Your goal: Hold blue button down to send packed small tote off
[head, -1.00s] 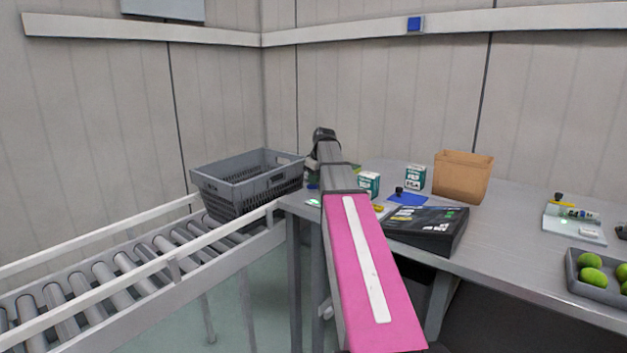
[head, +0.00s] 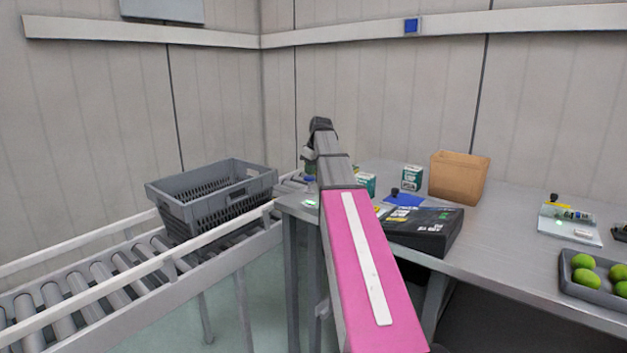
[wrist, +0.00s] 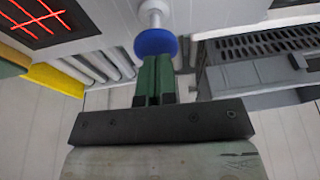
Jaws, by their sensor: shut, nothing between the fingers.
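The blue button (wrist: 155,42) is a round blue cap on a white stem in the wrist view. A small blue spot at the table's left corner in the head view (head: 309,179) looks like the same button. My gripper (wrist: 154,62) has green fingers shut together with nothing between them. Their tips meet the edge of the blue cap in the picture and appear to touch it; how far the button is pressed I cannot tell. The grey small tote (head: 212,203) sits on the roller conveyor and also shows in the wrist view (wrist: 250,78). Its contents are hidden.
The roller conveyor (head: 110,280) runs toward the lower left, its visible rollers there free. The table (head: 510,245) carries a black box (head: 425,230), a paper bag (head: 459,177), small cartons and a tray of green fruit (head: 590,285).

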